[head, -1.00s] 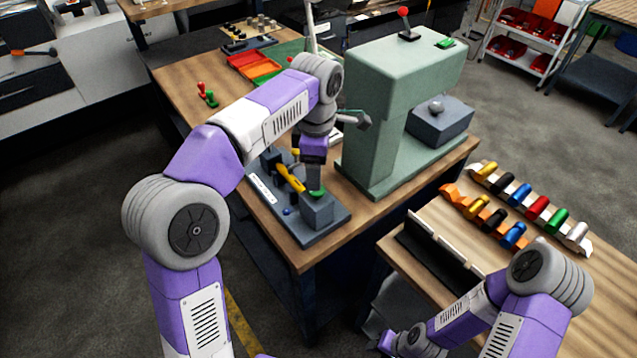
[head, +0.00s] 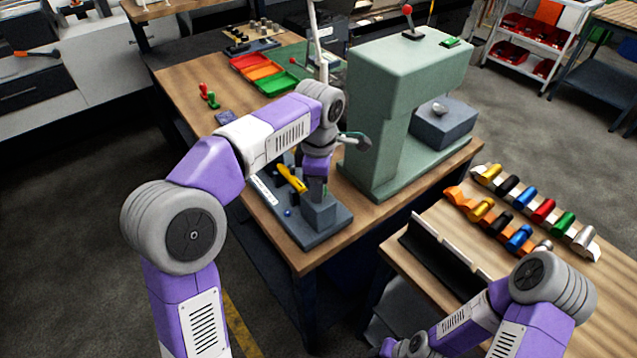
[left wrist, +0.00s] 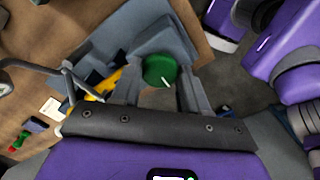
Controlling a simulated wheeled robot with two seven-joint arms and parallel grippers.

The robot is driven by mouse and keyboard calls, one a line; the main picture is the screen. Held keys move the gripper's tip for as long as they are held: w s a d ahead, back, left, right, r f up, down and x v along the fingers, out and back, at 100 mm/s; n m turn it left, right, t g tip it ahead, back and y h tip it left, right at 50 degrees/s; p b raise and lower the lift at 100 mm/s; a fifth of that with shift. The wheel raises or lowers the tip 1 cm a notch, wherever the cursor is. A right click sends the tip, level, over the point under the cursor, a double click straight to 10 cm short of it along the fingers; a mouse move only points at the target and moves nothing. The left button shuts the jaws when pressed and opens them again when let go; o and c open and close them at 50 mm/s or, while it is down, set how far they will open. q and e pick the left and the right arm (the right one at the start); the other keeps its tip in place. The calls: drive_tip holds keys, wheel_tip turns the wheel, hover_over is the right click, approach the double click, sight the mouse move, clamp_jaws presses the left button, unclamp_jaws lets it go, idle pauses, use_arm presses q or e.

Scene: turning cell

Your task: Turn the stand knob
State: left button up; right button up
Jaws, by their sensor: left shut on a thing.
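The stand (head: 335,222) is a dark grey base with a raised block (head: 320,212) at its near end, on the wooden bench. Its round green knob (left wrist: 160,70) shows in the left wrist view with a short white mark pointing to the lower right. My left gripper (head: 318,190) points down over the block. In the left wrist view its two fingers (left wrist: 160,88) stand on either side of the knob, shut on it. In the head view the gripper hides the knob. My right arm is at the lower right; its fingers do not show.
A yellow-handled piece (head: 291,178) lies on the stand beside the gripper. A pale green press (head: 385,110) stands close on the right. Red, orange and green trays (head: 265,75) are farther back. Several coloured handles (head: 540,210) line the right table.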

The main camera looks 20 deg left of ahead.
use_arm(q)
drive_tip(key=shift+c, duration=0.8)
